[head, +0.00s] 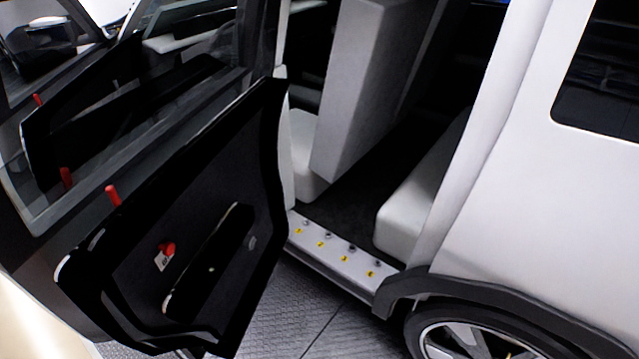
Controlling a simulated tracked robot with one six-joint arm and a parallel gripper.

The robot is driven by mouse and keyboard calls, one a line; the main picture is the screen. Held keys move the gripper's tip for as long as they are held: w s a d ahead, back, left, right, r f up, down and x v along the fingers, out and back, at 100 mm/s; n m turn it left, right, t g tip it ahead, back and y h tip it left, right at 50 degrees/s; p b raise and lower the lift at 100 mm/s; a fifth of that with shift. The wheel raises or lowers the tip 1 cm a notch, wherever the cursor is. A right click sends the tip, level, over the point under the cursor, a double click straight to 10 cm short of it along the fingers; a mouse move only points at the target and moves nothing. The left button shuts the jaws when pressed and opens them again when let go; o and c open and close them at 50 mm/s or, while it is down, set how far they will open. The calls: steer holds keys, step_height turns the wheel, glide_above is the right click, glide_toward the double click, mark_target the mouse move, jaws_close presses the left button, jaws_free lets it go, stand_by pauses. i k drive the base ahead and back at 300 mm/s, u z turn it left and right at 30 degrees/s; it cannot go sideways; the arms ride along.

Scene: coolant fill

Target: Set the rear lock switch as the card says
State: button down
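A rear car door (200,180) stands open on the left, with its dark inner panel facing me. A small red knob (167,248) sits on that panel, probably the lock switch. A small white plate with a dark mark (161,263) is just below the knob. The mark is too small to read, and I cannot tell the knob's setting. I cannot pick out a card for certain. My gripper is not in view.
The sill (345,262) has several small studs with yellow labels. Grey seats (410,215) show inside the car. The rear wheel (475,338) is at the lower right. Patterned floor (300,310) is clear below the sill.

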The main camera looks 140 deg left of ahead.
mark_target(168, 249)
steer(key=u, duration=5.25)
